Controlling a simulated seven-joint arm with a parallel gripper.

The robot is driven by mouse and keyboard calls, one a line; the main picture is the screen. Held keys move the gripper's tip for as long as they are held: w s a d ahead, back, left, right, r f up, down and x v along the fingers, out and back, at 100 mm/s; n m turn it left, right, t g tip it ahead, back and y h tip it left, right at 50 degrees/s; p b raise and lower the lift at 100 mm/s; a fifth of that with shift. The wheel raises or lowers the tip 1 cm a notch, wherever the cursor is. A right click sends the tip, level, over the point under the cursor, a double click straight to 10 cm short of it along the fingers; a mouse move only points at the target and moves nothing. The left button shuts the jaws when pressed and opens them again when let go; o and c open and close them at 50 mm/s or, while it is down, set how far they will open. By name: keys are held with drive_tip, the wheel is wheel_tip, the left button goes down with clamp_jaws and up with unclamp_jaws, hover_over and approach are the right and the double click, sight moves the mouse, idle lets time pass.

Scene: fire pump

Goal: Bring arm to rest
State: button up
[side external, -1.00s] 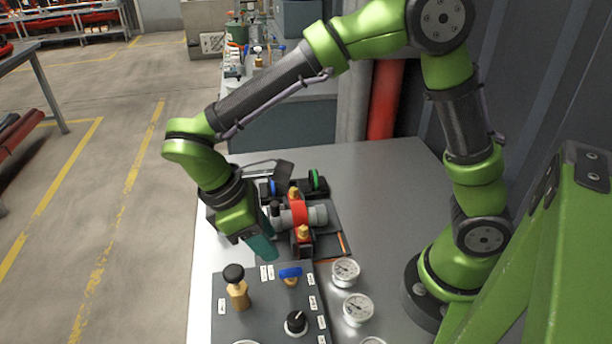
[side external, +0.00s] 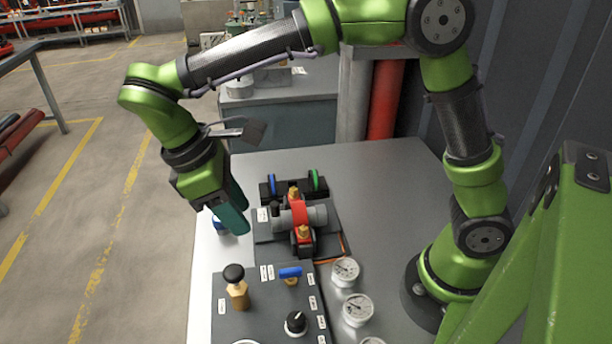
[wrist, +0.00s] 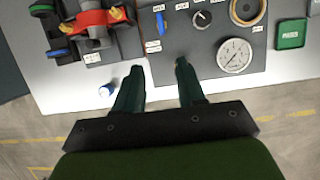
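My gripper (side external: 238,221) has teal fingers and hangs tilted over the left edge of the grey table, left of the pump. In the wrist view its two fingers (wrist: 158,70) stand apart with nothing between them, so it is open and empty. My arm is raised and stretched out to the left. The pump assembly (side external: 298,215), with a red band and brass fittings, sits on a dark plate right of my gripper. It also shows at the top left of the wrist view (wrist: 90,20).
A control panel (side external: 258,310) with a brass valve (side external: 236,287), blue lever (side external: 290,272) and black knob (side external: 296,322) lies in front. Gauges (side external: 345,271) stand beside it. A small blue-and-white item (wrist: 107,89) lies near the table edge. The table's back right is clear.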

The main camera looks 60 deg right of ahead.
drive_tip(key=s+d+r+m+t+y, duration=0.2)
drive_tip(key=d+m+t, duration=0.3)
drive_tip(key=d, duration=0.3)
drive_tip(key=s+d+r+m+t+y, duration=0.2)
drive_tip(key=s+d+m+t+y, duration=0.1)
drive_tip(key=d+m, duration=0.4)
drive_tip(key=shift+s+d+m+t, duration=0.4)
drive_tip(key=shift+s+d+t, duration=0.55)
drive_tip(key=shift+s, duration=0.25)
